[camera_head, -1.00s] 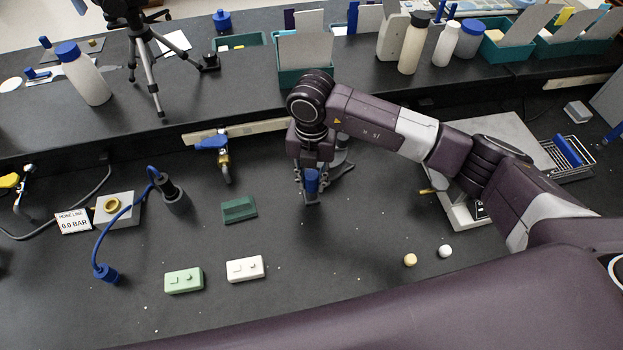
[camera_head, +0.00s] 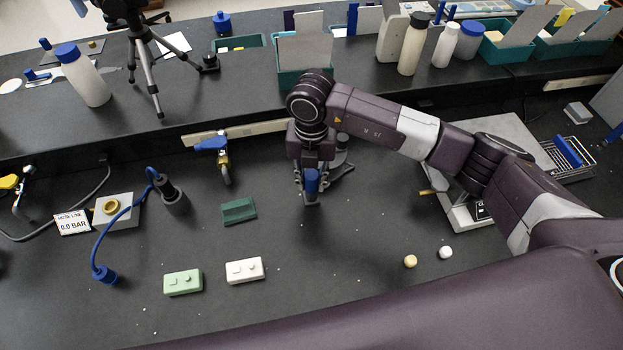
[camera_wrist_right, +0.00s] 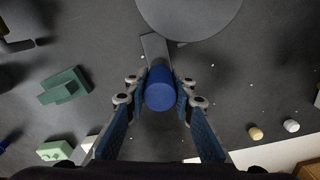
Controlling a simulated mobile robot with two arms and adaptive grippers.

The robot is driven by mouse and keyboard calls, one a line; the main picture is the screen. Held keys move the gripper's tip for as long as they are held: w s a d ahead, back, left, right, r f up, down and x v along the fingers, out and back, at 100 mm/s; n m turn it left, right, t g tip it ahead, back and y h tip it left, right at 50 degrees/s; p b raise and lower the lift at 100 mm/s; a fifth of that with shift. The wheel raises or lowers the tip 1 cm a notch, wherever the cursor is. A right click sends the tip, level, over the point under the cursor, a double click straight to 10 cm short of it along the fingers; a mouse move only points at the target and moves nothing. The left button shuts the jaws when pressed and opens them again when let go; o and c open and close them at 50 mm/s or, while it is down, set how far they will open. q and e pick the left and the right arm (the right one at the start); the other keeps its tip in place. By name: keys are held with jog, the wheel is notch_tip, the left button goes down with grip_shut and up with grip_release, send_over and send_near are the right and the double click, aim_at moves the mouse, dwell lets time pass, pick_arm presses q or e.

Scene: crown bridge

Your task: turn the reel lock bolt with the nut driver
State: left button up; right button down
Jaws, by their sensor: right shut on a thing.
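My right gripper (camera_head: 311,184) is shut on the blue cylindrical handle of what appears to be the nut driver (camera_head: 312,181). In the right wrist view, the handle (camera_wrist_right: 160,92) points up at the camera between the two fingers (camera_wrist_right: 160,100). A grey flat piece shows just beyond the handle. A large grey disc (camera_wrist_right: 190,14), perhaps the reel, lies beyond it at the top of that view. I cannot make out the reel lock bolt, and the driver's lower end is hidden. My left gripper is not in view.
A dark green block (camera_head: 239,210), a light green block (camera_head: 183,282) and a white block (camera_head: 245,270) lie left of the gripper. Two small round pieces, cream (camera_head: 410,261) and white (camera_head: 446,252), lie right. A blue-handled valve (camera_head: 217,148) stands behind left. The front bench is mostly clear.

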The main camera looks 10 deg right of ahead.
aim_at(312, 174)
jog(key=shift+r, duration=0.15)
jog(key=shift+r+p, duration=1.2)
jog(key=shift+r, duration=0.6)
jog(key=r+n, duration=0.1)
jog(key=n, duration=0.2)
jog(key=shift+s+d+r+n, duration=0.1)
jog(key=shift+d+r+n, duration=0.3)
jog(key=s+d+r+n, duration=0.4)
jog(key=s+r+n, duration=0.2)
jog(key=n, duration=1.1)
jog(key=s+d+r+n, duration=0.4)
jog(key=s+r+n, duration=0.1)
jog(key=n, duration=1.3)
jog(key=shift+s+r+n, duration=0.3)
jog(key=shift+s+r, duration=0.1)
jog(key=shift+r, duration=0.2)
